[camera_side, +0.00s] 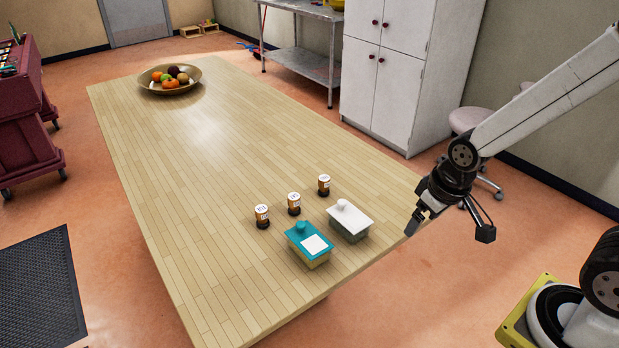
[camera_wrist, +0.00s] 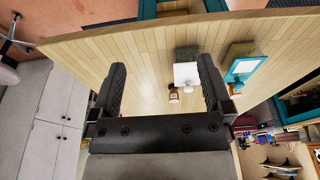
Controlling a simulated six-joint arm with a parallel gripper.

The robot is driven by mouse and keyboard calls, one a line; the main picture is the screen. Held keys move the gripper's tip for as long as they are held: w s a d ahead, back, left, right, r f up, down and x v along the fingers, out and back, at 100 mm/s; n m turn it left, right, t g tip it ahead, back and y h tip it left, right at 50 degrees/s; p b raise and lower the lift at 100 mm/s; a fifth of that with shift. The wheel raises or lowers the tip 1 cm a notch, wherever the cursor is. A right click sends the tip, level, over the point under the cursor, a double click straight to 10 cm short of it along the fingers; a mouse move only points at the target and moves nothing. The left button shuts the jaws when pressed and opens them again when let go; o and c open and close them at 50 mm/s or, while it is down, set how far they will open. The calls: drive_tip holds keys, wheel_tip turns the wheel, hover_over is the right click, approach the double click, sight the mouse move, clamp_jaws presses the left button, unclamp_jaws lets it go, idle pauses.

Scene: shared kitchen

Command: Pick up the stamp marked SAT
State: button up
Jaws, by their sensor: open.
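Three small stamps stand upright in a row on the wooden table, each with an amber-brown body, a dark base and a white top: left (camera_side: 262,216), middle (camera_side: 294,203) and right (camera_side: 324,185). Their tops carry dark marks too small to read, so I cannot tell which is SAT. One stamp (camera_wrist: 174,96) shows in the wrist view, between the fingers in the picture. My gripper (camera_side: 421,219) is open and empty, beyond the table's right edge and apart from the stamps. Its two fingers (camera_wrist: 161,64) are spread wide in the wrist view.
A teal-lidded box (camera_side: 296,236) with a white square and a white-lidded box (camera_side: 352,218) stand close to the stamps, towards the near table edge. A fruit bowl (camera_side: 170,88) sits at the far end. The table's middle (camera_side: 200,165) is clear.

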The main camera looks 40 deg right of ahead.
sight(293, 198)
idle(0.3)
drive_tip(key=shift+c, duration=0.8)
drive_tip(key=w+a+n, duration=0.1)
drive_tip(key=w+n, duration=0.1)
drive_tip(key=w, duration=0.3)
drive_tip(key=w+a+n, duration=0.1)
drive_tip(key=w+n, duration=0.2)
drive_tip(key=w, duration=0.2)
drive_tip(key=w+a+n+g, duration=0.1)
drive_tip(key=w+a+n, duration=0.1)
drive_tip(key=w, duration=0.3)
drive_tip(key=shift+a+r+n, duration=0.1)
drive_tip(key=shift+r+n, duration=0.15)
drive_tip(key=shift+n, duration=0.05)
drive_tip(key=w+a+f+n, duration=0.1)
drive_tip(key=w+a+n, duration=0.1)
drive_tip(key=w, duration=0.1)
drive_tip(key=w+a+f+n, duration=0.1)
drive_tip(key=w+a+n, duration=0.1)
drive_tip(key=w+n, duration=0.1)
drive_tip(key=w+a+f+n+g, duration=0.1)
drive_tip(key=w+a+n, duration=0.1)
drive_tip(key=w, duration=0.3)
drive_tip(key=shift+a+n, duration=0.15)
drive_tip(key=shift+n, duration=0.15)
drive_tip(key=shift+w+a+f+n, duration=0.1)
drive_tip(key=shift+w+a+n, duration=0.2)
drive_tip(key=shift+w+a, duration=0.1)
